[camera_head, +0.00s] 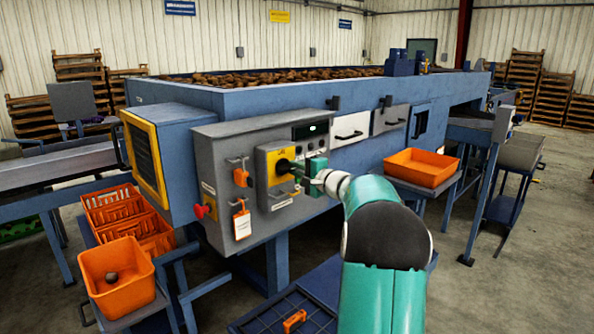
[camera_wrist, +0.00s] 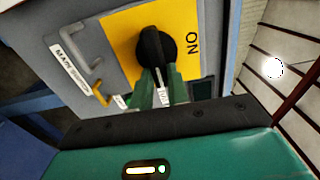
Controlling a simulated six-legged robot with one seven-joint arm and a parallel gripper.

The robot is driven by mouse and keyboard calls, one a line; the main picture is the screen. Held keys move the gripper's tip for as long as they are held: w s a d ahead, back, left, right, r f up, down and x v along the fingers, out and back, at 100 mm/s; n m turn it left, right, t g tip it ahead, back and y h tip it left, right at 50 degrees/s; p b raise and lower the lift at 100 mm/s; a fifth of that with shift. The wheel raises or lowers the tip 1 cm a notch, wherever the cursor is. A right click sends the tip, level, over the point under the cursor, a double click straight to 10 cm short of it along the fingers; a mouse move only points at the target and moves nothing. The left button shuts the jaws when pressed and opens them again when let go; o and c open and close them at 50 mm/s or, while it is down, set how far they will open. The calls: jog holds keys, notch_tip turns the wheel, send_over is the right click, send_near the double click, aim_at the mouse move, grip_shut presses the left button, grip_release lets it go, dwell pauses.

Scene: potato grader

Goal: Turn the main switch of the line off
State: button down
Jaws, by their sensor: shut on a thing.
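The main switch is a black rotary knob (camera_head: 284,167) on a yellow plate (camera_head: 272,152), on the front of the grey control box (camera_head: 222,150). In the wrist view the knob (camera_wrist: 152,45) stands on the yellow plate (camera_wrist: 190,20), with the word ON on the plate to its right. A partly legible label starting MAIN (camera_wrist: 68,62) is at the left. My gripper (camera_wrist: 155,88) has its green fingers on either side of the knob's handle, shut on it. In the head view my gripper (camera_head: 300,172) reaches the knob from the right and partly hides the plate.
An orange padlock (camera_head: 240,177) and a white tag on an orange hanger (camera_head: 242,222) are left of the switch. A red push button (camera_head: 199,211) is on the box's side. An orange tray (camera_head: 420,168) stands to the right, an orange bin (camera_head: 118,285) at lower left.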

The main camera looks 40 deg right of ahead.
jog(key=c, duration=1.4)
grip_release()
jog(key=shift+o, duration=0.2)
jog(key=s, duration=1.3)
jog(key=shift+s+d, duration=0.2)
jog(key=shift+s, duration=0.2)
